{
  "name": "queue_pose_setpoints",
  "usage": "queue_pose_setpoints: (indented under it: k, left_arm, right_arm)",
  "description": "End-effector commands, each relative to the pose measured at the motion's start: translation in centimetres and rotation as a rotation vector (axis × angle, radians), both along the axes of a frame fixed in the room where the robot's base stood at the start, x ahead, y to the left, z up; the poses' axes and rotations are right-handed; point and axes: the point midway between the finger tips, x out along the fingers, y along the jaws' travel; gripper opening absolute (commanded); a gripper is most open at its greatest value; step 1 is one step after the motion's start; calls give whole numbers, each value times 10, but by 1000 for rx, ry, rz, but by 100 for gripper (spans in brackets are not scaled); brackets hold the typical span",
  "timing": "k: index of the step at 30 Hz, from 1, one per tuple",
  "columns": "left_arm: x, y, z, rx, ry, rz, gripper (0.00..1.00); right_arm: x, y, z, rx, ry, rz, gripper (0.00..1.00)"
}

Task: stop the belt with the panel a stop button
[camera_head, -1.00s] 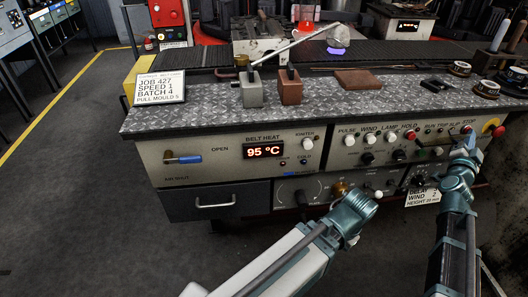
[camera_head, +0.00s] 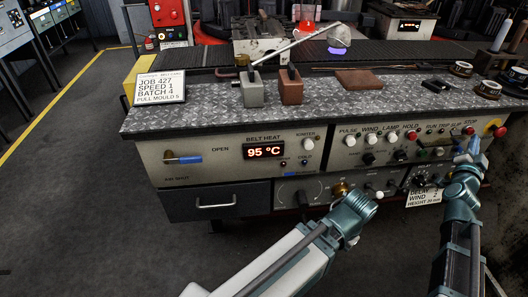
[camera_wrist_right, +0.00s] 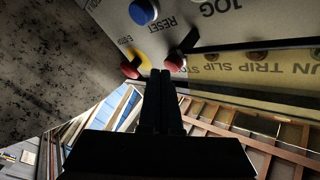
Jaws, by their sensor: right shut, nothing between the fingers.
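The control panel (camera_head: 330,160) runs along the front of the bench. At its right end, under the STOP label, is a small red stop button (camera_head: 467,130). My right gripper (camera_head: 472,146) is just below this button, in front of the panel. In the right wrist view its shut, empty fingers (camera_wrist_right: 168,76) point at a red button (camera_wrist_right: 175,61), with the tips very close to it; I cannot tell whether they touch. Of my left arm only links show; its gripper is not visible.
A larger red button with a yellow collar (camera_head: 493,126) is close to the right of the stop button; it also shows in the right wrist view (camera_wrist_right: 133,66). A blue button (camera_wrist_right: 143,11) is near RESET. White knobs (camera_head: 392,138) line the panel to the left.

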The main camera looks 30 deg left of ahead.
Motion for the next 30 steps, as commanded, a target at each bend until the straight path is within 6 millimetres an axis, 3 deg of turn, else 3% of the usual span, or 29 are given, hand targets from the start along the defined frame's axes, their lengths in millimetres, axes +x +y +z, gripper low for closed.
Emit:
queue_pose_setpoints:
  k: [12,30]
  left_arm:
    - [0,0,0,0,0,0,0]
    - [0,0,0,0,0,0,0]
  right_arm:
    - [-31,-25,0,0,-2,-6,0]
    - [-32,-27,1,2,-3,-7,0]
